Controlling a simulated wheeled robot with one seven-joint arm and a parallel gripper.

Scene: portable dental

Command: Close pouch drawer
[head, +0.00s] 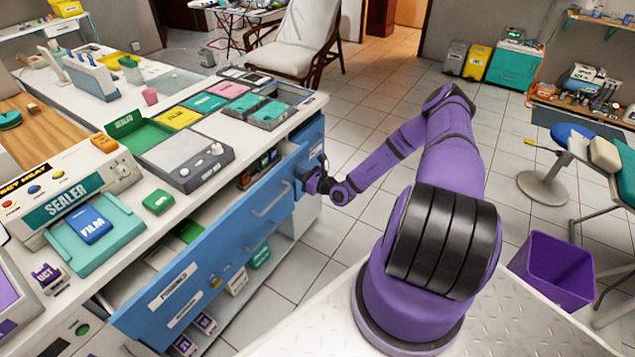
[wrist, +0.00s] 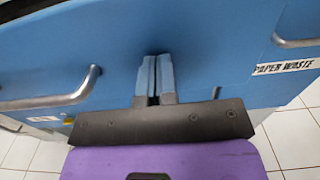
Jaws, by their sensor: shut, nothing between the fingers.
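The blue drawer front (head: 225,225) stands out from the counter at a slant, with a label at its near left end that may read pouches. Behind it a gap shows part of the inside, with boxes in it. A metal handle (head: 270,200) is on its face and a handle also shows in the wrist view (wrist: 55,101). My gripper (head: 303,178) is at the right end of the blue front. In the wrist view my gripper (wrist: 154,72) is shut and empty, its fingertips at the blue face between two handles. I cannot tell whether they touch it.
The counter (head: 192,130) above holds coloured trays, a grey device and a sealer (head: 80,200). A paper waste label (wrist: 284,67) is right of my fingers. A purple bin (head: 555,270) stands at the right. Tiled floor (head: 340,235) is clear in front of the drawers.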

